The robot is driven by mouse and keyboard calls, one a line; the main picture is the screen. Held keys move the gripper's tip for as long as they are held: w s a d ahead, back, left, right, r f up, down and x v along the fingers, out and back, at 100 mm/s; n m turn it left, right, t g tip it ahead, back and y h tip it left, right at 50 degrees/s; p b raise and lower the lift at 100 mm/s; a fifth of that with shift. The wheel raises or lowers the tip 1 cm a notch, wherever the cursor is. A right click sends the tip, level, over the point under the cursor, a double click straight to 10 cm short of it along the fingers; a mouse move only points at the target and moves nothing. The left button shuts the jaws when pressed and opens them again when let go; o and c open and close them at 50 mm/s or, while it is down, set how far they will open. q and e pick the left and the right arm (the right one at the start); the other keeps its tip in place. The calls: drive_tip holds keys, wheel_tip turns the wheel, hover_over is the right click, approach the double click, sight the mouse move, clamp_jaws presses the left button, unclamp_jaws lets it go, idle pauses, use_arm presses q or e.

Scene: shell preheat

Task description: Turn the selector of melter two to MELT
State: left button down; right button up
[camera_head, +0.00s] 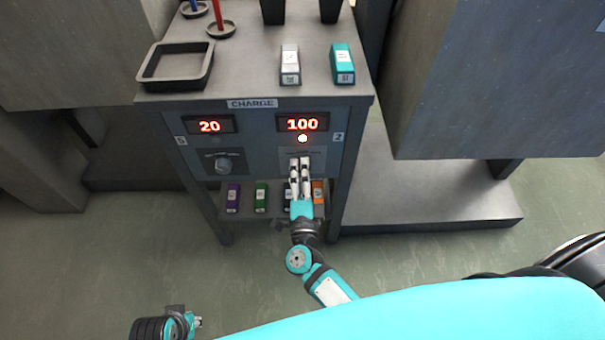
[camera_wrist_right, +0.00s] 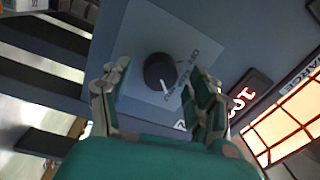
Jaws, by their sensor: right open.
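In the right wrist view the pointer slants toward the lower right; the small lettering is hard to read. My right gripper (camera_head: 300,162) is open in front of the knob, its fingers on either side; contact cannot be told. It hides the knob in the head view. Part of my left arm shows at the lower left, its jaws unclear.
The left unit has a display (camera_head: 209,125) reading 20 and its own knob (camera_head: 223,164). Several coloured blocks, including purple (camera_head: 233,197) and green (camera_head: 261,197), stand on the shelf below. A tray (camera_head: 144,75), a white block (camera_head: 290,64) and a teal block (camera_head: 342,63) are on top.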

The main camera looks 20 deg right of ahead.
drive_tip(key=v, duration=1.2)
idle(0.3)
